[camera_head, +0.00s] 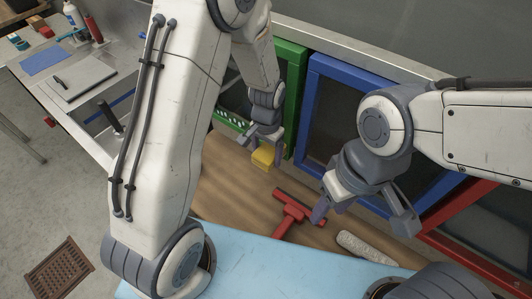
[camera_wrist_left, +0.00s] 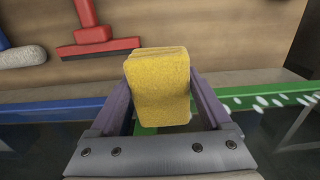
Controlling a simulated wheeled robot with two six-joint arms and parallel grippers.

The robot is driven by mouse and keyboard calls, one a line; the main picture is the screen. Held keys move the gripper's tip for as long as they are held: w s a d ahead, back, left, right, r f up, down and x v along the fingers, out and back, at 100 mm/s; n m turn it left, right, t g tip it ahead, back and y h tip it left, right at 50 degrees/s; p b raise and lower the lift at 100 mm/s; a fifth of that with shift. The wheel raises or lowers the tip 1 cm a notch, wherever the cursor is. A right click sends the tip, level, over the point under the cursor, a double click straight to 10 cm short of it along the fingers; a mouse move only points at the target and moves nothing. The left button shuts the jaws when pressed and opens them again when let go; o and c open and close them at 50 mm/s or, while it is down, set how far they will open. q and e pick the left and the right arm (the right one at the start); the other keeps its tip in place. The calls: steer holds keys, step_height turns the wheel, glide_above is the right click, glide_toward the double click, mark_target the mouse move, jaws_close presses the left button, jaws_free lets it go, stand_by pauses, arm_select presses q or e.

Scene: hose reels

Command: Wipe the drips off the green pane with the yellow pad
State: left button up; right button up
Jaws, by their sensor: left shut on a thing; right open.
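The yellow pad (camera_head: 263,156) is in the jaws of my left gripper (camera_head: 266,140), which is shut on it. In the left wrist view the pad (camera_wrist_left: 160,88) sits between the two fingers and sticks out past them. The green pane (camera_head: 294,100) stands at the back left, partly hidden by my left arm. White drips (camera_head: 232,119) show along its lower edge, and white drips also show in the left wrist view (camera_wrist_left: 264,99), right of the pad. Whether the pad touches the pane I cannot tell. My right gripper (camera_head: 362,212) is open and empty, in front of the blue pane.
A blue-framed pane (camera_head: 311,105) and a red-framed pane (camera_head: 470,218) stand right of the green one. A red squeegee (camera_head: 290,211) and a whitish roll (camera_head: 364,247) lie on the brown board (camera_head: 226,196). A cluttered side table (camera_head: 85,75) is at left.

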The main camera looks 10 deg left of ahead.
arm_select(q)
steer(key=shift+w, duration=0.2)
steer(key=shift+r, duration=0.1)
steer(key=shift+w+a, duration=0.15)
steer(key=shift+a, duration=0.15)
steer(key=w+a+p, duration=0.1)
steer(key=w+a, duration=0.4)
steer(key=a, duration=0.7)
steer(key=w+a+p, duration=0.1)
steer(key=w+a, duration=0.4)
steer(key=a, duration=0.8)
stand_by(1.9)
steer(key=shift+s, duration=0.1)
steer(key=s+a, duration=0.2)
steer(key=s, duration=0.4)
steer(key=shift+s+a, duration=0.25)
steer(key=shift+a, duration=0.1)
stand_by(0.9)
